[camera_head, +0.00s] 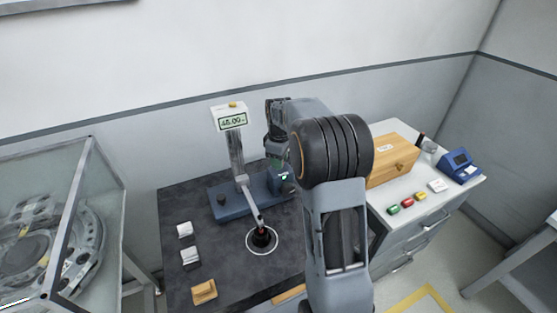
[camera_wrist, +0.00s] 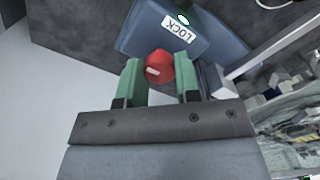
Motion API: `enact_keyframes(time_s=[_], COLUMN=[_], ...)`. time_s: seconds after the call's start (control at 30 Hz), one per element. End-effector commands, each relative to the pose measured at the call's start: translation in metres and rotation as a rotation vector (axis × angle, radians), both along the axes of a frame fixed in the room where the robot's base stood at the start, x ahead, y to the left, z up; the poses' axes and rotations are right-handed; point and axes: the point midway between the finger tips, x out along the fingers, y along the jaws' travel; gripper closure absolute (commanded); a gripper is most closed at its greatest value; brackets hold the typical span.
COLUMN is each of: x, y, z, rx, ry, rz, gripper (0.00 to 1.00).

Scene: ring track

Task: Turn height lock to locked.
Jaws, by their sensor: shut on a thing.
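The height lock is a red round knob (camera_wrist: 160,64) with a pale pointer mark, on a blue base (camera_wrist: 222,40). A white LOCK label (camera_wrist: 179,28) sits beyond it, with a small green-and-white mark beside the label. My gripper (camera_wrist: 158,78) has its green fingers on either side of the knob and is shut on it. The pointer mark lies towards the left finger. In the head view, the height gauge (camera_head: 237,155) stands on its blue base (camera_head: 229,206), with a lit display (camera_head: 232,121). There my arm and gripper hide the knob.
A black stylus tip (camera_head: 261,235) stands in a white ring on the dark bench. Small blocks (camera_head: 190,257) lie at the bench's left. A wooden box (camera_head: 392,160), coloured buttons (camera_head: 407,203) and a blue device (camera_head: 460,166) are at right. A glass case (camera_head: 45,230) stands far left.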

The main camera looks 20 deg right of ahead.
Motion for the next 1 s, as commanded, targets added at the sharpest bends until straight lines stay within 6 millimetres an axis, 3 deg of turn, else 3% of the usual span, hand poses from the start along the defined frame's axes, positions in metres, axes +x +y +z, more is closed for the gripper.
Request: enact_keyframes(time_s=[0.07, 0.1, 0.37, 0.67, 0.77, 1.0], x=[0.0, 0.0, 0.0, 0.0, 0.001, 0.001], y=[0.0, 0.0, 0.0, 0.0, 0.0, 0.0], z=[0.0, 0.0, 0.0, 0.004, 0.015, 0.062], rx=[0.0, 0.001, 0.001, 0.001, -0.001, -0.001], ry=[-0.001, -0.001, -0.001, -0.001, -0.004, -0.005], rz=[-0.002, -0.002, 0.0, 0.0, 0.0, 0.0], gripper=[0.93, 0.67, 0.44, 0.44, 0.44, 0.44])
